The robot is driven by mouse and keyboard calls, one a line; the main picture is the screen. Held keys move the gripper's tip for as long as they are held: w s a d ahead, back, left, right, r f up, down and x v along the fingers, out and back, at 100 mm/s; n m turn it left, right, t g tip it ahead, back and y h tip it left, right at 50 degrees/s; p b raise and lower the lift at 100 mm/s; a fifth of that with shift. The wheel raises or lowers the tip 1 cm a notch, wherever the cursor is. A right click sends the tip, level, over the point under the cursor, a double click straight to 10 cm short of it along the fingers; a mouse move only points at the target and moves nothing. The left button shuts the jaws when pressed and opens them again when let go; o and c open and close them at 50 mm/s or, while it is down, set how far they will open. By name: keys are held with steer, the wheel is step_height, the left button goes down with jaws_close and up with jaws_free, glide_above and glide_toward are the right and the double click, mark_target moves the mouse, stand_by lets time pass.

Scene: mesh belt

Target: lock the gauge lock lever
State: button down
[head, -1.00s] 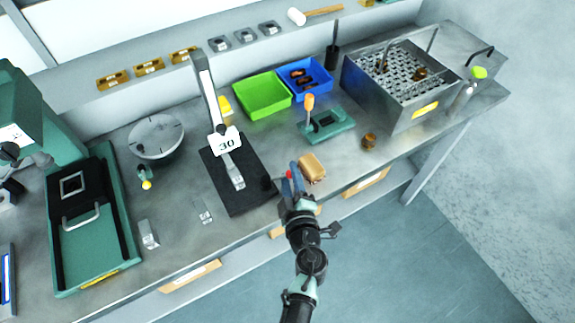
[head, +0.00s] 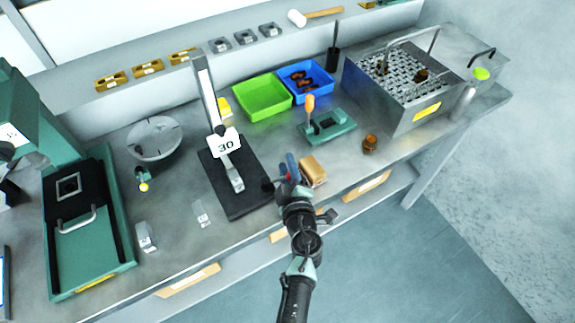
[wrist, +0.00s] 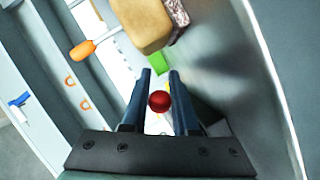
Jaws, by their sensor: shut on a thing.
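The height gauge stands on a black base plate (head: 232,203), with a slanted pale column (head: 206,92) and a white "30" tag (head: 226,143). My gripper (head: 287,166) is just right of the base plate at the bench's front. In the wrist view a red ball knob (wrist: 159,101) sits between the two dark fingers of my gripper (wrist: 160,78), which are shut on it. The knob looks like the lever's end. The lever's arm and its joint to the gauge are hidden, so I cannot tell its angle.
A tan block (head: 313,171) lies close to the right of my gripper and also shows in the wrist view (wrist: 142,22).

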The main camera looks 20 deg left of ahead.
steer(key=shift+r, duration=0.1)
steer(key=shift+w+a+n+g+y, duration=0.2)
steer(key=shift+a+n+g+y, duration=0.1)
steer(key=shift+n+g+y, duration=0.3)
steer(key=shift+a+n+g+y, duration=0.4)
steer(key=shift+n+g+y, duration=0.1)
steer(key=shift+n+y, duration=0.25)
steer(key=c, duration=1)
jaws_free()
steer(key=p+v, duration=0.3)
steer(key=v, duration=1)
steer(key=shift+w, duration=0.1)
